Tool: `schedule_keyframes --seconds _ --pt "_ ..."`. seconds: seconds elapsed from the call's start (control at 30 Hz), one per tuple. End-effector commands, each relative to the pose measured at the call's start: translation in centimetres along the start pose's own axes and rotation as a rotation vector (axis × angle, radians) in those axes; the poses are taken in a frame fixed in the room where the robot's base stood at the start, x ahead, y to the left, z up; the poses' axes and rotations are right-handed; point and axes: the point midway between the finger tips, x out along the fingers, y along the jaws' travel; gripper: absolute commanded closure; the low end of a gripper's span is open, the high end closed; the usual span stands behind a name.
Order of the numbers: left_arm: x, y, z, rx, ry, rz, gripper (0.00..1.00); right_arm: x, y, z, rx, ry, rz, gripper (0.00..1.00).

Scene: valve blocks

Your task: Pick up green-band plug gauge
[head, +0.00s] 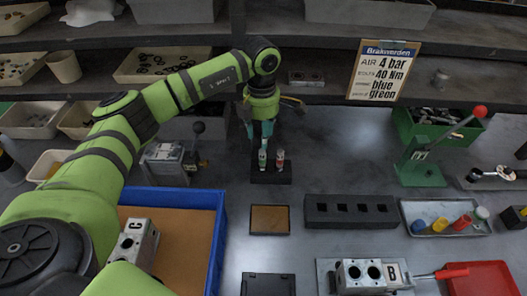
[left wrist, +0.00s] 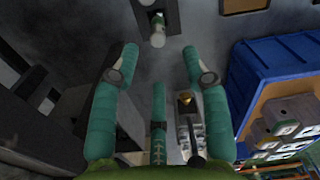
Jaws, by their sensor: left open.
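The green-band plug gauge (head: 263,160) stands upright in a small dark stand (head: 271,178) at the back middle of the bench. A red-marked gauge (head: 280,160) stands just right of it in the same stand. My left gripper (head: 259,134) points down just above the green-band gauge, with its teal fingers apart. In the left wrist view the left gripper (left wrist: 160,58) is open and empty. A pale gauge with a green mark (left wrist: 157,32) shows beyond its fingertips there, roughly centred between them. My right gripper is not in view.
A blue-rimmed tray (head: 218,228) lies at the front left, under my left arm. A green press with a red-knobbed lever (head: 422,172) stands to the right. A dark block with square holes (head: 350,211) lies front right. A shelf edge (head: 330,98) runs behind the gripper.

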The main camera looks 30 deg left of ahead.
Motion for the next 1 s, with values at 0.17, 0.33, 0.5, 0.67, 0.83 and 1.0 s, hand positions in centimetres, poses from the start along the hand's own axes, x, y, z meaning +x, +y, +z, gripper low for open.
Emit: schedule_keyframes --seconds 0.17,0.33,0.5,0.67,0.83,1.0 --pt "2.0 0.0 0.1 0.001 -0.002 0.000 0.54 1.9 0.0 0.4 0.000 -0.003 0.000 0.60" --pt "3.2 0.0 0.1 0.000 0.001 -0.003 0.54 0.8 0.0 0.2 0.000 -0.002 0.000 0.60" --pt "5.2 0.1 0.3 0.000 0.002 -0.004 0.54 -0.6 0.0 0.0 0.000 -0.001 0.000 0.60" --pt "7.7 0.2 0.4 0.000 0.001 -0.003 0.54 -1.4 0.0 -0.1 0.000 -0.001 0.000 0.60" --pt "8.8 0.3 0.4 0.001 -0.002 0.000 0.54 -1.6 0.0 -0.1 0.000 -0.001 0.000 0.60" --pt "8.9 0.3 0.4 0.001 -0.002 0.000 0.54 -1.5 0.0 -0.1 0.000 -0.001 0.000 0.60"
